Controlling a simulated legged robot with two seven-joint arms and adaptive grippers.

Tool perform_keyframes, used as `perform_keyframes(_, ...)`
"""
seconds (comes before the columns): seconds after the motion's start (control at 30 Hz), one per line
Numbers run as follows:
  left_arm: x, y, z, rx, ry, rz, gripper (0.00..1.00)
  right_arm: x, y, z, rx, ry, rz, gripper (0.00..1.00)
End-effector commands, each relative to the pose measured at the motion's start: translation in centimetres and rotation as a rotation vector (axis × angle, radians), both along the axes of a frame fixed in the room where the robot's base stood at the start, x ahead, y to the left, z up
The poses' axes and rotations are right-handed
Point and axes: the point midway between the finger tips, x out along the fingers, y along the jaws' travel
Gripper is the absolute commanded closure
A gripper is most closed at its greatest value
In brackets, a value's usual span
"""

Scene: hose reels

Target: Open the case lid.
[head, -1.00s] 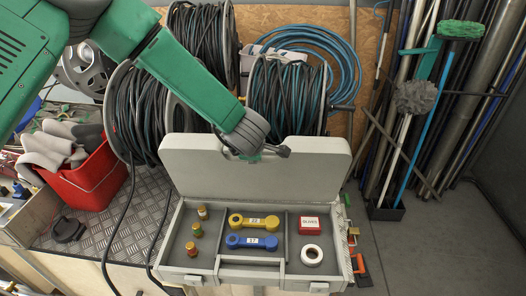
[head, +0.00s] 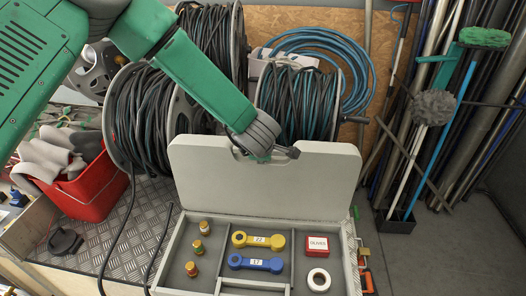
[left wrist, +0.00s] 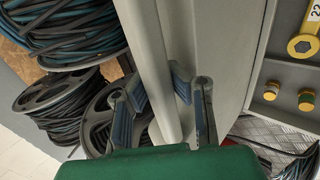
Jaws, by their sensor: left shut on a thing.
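The grey case (head: 352,256) stands open on the bench, with its lid (head: 215,178) raised at the back. My left gripper (head: 268,154) is at the lid's upper edge. In the left wrist view its blue-padded fingers (left wrist: 160,85) are shut on either side of the lid's edge (left wrist: 148,55). The case tray holds a yellow tool (head: 258,240) marked 22, a blue tool (head: 256,263) marked 17, a red box (head: 317,246), a white tape roll (head: 319,280) and small brass fittings (head: 204,228). The case front is cut off below. My right gripper is not in view.
Cable reels (head: 150,120) and a blue hose (head: 355,60) stand close behind the lid. A red bin (head: 90,190) with gloves sits at the left. Brushes and poles (head: 430,110) lean at the right, beside clear floor.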

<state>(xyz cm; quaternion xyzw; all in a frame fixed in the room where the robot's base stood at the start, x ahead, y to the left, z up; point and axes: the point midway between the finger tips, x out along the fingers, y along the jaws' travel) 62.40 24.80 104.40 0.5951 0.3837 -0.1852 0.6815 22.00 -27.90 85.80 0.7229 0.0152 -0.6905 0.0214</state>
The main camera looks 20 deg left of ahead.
Motion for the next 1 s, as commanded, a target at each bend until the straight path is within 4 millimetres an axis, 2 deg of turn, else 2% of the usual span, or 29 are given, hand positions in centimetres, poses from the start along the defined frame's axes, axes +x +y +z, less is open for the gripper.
perform_keyframes(0.03,0.6,0.0,0.8,0.001,-0.019,0.001,1.00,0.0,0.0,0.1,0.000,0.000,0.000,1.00)
perform_keyframes(0.07,0.6,0.0,0.8,-0.001,-0.019,0.001,1.00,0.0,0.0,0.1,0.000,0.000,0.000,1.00)
perform_keyframes(0.1,0.6,0.0,0.8,-0.001,-0.018,0.001,0.85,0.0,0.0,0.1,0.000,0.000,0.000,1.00)
perform_keyframes(0.17,0.6,0.0,0.8,-0.002,-0.018,0.002,0.64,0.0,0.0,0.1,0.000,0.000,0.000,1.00)
perform_keyframes(0.2,0.6,0.0,0.8,-0.002,-0.016,0.002,0.62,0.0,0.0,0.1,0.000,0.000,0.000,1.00)
perform_keyframes(0.57,0.1,0.0,0.6,-0.003,-0.005,0.001,0.62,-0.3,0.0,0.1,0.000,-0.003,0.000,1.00)
perform_keyframes(0.67,-0.7,-0.3,1.5,-0.004,-0.006,-0.001,0.62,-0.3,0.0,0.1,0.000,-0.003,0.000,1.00)
perform_keyframes(1.0,-5.2,-1.8,6.9,-0.003,-0.009,-0.001,0.62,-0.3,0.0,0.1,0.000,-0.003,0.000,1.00)
